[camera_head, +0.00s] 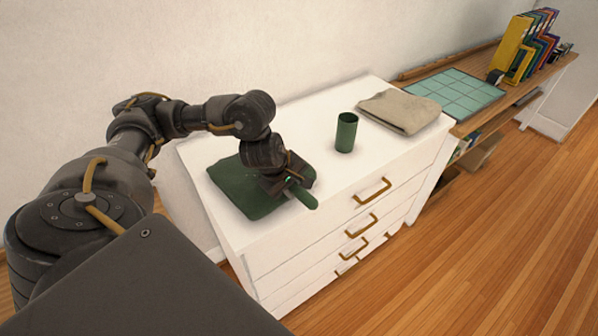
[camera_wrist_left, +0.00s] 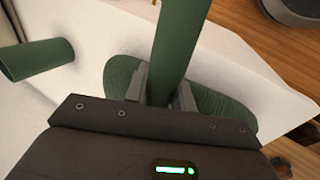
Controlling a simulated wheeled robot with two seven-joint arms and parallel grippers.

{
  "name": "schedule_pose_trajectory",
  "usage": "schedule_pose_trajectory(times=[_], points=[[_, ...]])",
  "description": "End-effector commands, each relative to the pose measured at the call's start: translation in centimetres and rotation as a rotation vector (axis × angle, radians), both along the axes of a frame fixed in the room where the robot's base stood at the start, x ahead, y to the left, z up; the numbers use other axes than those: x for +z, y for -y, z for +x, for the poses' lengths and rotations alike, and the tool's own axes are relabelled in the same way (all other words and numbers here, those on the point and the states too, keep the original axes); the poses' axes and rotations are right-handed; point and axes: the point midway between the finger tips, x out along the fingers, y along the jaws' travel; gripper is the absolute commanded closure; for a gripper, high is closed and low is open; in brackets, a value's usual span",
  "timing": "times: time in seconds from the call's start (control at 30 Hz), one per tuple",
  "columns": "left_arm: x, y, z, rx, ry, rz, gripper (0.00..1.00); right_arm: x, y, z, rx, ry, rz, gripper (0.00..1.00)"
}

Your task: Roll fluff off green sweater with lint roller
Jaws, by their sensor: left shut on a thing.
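The green sweater (camera_head: 236,186) lies folded on the left part of the white dresser top; its ribbed edge shows in the left wrist view (camera_wrist_left: 222,108). My left gripper (camera_head: 290,188) is over the sweater's right side, near the dresser's front edge. It is shut on the green handle of the lint roller (camera_head: 303,198), whose end sticks out toward the front. In the left wrist view the handle (camera_wrist_left: 175,45) runs between the two fingers (camera_wrist_left: 160,88). The roller's head is hidden, and I cannot tell whether it touches the sweater. No fluff is clear to see. My right gripper is not in view.
A dark green cup (camera_head: 346,133) stands upright right of the sweater on the white dresser (camera_head: 312,133). A folded beige cloth (camera_head: 402,111) lies farther right. A wooden shelf beyond holds a teal grid mat (camera_head: 455,93) and several binders (camera_head: 525,45). Dresser top between sweater and cup is clear.

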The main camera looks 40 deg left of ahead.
Motion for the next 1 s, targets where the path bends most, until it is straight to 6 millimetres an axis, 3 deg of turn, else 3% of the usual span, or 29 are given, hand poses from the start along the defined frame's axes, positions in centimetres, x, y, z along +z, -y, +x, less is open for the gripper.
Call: schedule_pose_trajectory(times=[0.27, 0.6, 1.0], points=[[-0.1, -0.1, -0.6, -0.001, -0.005, 0.001, 1.0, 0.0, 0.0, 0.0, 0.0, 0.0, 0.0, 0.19], [0.0, -0.6, -3.0, -0.001, -0.005, 0.001, 1.0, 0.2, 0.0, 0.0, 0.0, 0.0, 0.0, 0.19], [0.0, -0.8, -3.9, -0.001, -0.002, 0.001, 1.0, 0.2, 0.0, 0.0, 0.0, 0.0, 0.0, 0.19]])
